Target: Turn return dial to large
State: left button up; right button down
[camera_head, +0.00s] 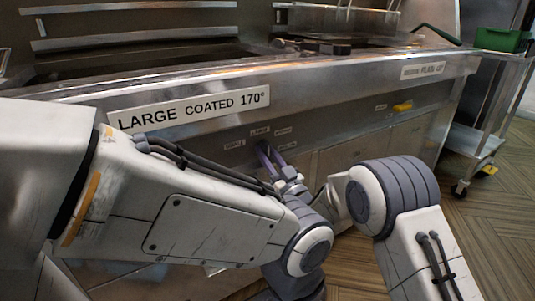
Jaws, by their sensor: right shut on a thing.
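The front panel (215,138) of the frying range carries a cluster of small labels below the "LARGE COATED 170°" sign (190,107). One label seems to read "LARGE" (260,132); the others are too small to read surely.
A yellow handle (403,106) sits on the panel farther right, under a second sign (423,70). A fryer basket (335,20) stands on the range top. A cart (478,140) with a green bin (500,39) stands at the right. My left arm's links lie close before the panel.

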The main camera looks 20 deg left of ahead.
jog(key=shift+s+f, duration=0.1)
jog(key=shift+f, duration=0.15)
jog(key=c, duration=1)
grip_release()
jog(key=shift+o, duration=0.2)
jog(key=shift+r, duration=0.1)
jog(key=p+v, duration=0.2)
jog(key=v, duration=0.8)
jog(key=shift+s+d, duration=0.2)
